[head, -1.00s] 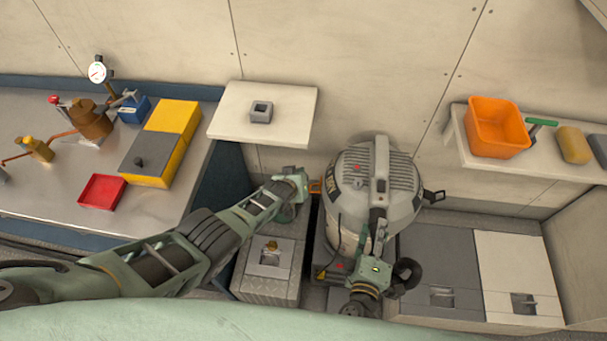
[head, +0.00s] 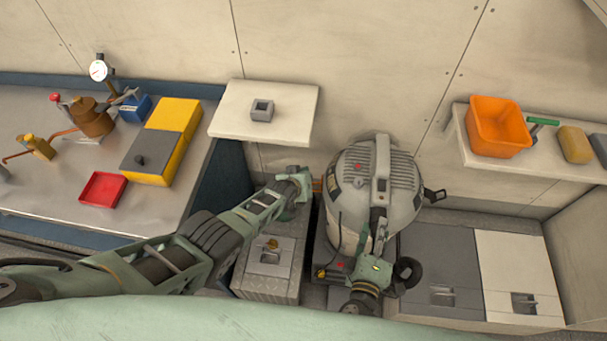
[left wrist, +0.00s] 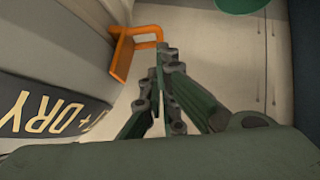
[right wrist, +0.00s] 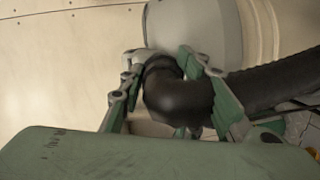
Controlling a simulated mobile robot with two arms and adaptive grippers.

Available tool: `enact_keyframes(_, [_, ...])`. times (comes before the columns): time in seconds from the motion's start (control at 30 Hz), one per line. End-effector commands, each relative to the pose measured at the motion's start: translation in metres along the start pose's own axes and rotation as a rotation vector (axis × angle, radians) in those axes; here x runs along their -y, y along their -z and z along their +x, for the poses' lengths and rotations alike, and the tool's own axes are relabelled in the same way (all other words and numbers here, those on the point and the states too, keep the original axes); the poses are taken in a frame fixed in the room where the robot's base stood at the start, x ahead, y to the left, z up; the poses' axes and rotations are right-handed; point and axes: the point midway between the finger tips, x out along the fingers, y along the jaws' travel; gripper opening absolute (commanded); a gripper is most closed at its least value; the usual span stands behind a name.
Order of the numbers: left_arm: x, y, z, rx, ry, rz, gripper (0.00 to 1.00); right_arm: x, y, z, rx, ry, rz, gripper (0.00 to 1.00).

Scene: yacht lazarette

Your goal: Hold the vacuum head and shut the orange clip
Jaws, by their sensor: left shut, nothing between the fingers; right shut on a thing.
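The vacuum (head: 347,205) is a grey drum with a ribbed head (head: 373,170) on top, standing upright on the floor. The orange clip (head: 317,185) is on its left side. In the left wrist view, the clip (left wrist: 121,55) stands out from the drum wall with its loop pointing away. My left gripper (head: 305,184) is beside the clip; its fingers (left wrist: 165,52) are shut and empty, with the tips close to the loop. Contact is unclear. My right gripper (head: 379,237) is shut on the black hose elbow (right wrist: 178,92) at the front of the head.
A workbench (head: 50,180) with a red tray (head: 103,189) and a yellow box (head: 173,115) is at left. A small shelf (head: 290,128) hangs above my left gripper. Grey and white lockers (head: 440,262) stand at right, below a shelf with an orange bin (head: 498,128).

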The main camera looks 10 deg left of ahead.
Motion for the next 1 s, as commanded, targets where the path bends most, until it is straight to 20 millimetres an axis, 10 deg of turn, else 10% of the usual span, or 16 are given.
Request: enact_keyframes(1.0, [0.028, 0.036, -0.063, -0.010, 0.015, 0.005, 0.00, -0.001, -0.001, 0.001, 0.002, -0.003, 0.001, 0.00])
